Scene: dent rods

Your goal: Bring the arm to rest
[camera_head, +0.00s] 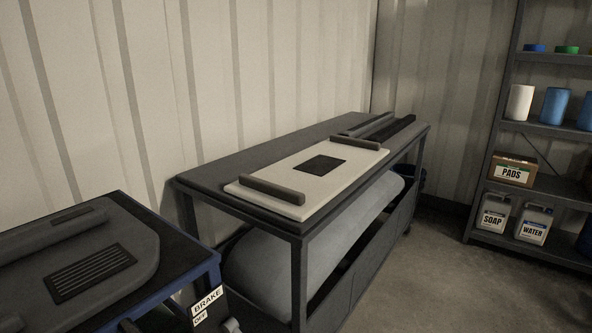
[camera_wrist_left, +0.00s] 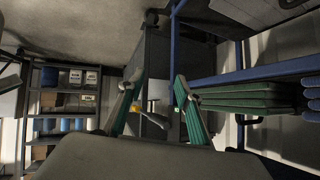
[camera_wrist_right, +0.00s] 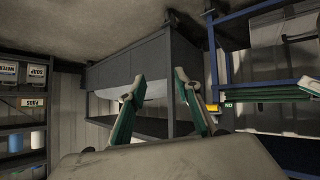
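Neither arm shows in the head view. In the left wrist view my left gripper (camera_wrist_left: 158,88) has its two green-padded fingers spread apart, with nothing between them. In the right wrist view my right gripper (camera_wrist_right: 158,78) also has its fingers spread and empty. Both grippers are clear of the furniture as far as the views show. In the head view the workbench (camera_head: 222,199) carries a pale board (camera_head: 345,172) with a dark square in its middle and a dark bar along each short end.
A blue-framed cart (camera_head: 205,273) with a dark top and a "BRAKE OFF" label stands at the lower left. A shelf (camera_head: 546,129) at the right holds a PADS box (camera_head: 513,173), SOAP and WATER jugs, and rolls. The floor (camera_head: 450,275) between bench and shelf is clear.

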